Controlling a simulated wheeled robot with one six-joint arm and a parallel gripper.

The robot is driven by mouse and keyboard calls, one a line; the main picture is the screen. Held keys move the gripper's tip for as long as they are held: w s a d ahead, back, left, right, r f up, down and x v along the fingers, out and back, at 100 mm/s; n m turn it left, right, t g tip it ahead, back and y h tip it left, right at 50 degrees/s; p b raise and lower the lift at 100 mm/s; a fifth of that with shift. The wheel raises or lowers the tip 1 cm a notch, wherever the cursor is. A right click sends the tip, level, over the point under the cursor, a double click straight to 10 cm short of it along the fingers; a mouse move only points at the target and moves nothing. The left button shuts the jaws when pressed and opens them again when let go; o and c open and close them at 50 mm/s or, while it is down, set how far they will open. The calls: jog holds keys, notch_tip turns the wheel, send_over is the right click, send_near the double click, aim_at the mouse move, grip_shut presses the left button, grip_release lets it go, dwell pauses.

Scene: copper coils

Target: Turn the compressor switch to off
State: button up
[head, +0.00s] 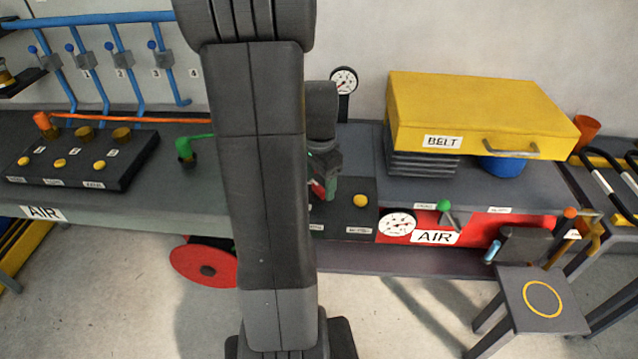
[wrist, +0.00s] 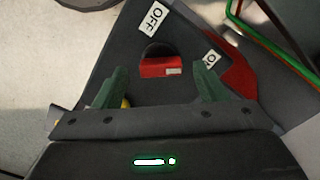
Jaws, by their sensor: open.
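The compressor switch is a red knob (wrist: 153,67) on a dark panel in the wrist view. A pale mark sits on the knob's right part, on the side of a partly hidden label (wrist: 211,59) that starts with "O". The OFF label (wrist: 153,16) lies above the knob in that view. My gripper (wrist: 161,76) is open, with one green finger on each side of the knob. I cannot tell whether either finger touches it. In the head view my gripper (head: 322,184) is over the dark panel, and my arm hides much of the switch.
A yellow BELT box (head: 470,100) stands on the bench to the right, near a gauge (head: 344,80). A yellow button (head: 360,201) is on the panel right of my gripper. A red AIR unit (head: 470,224) with a green-tipped lever (head: 444,207) is further right.

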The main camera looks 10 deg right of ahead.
jog(key=shift+f, duration=0.65)
jog(key=c, duration=1)
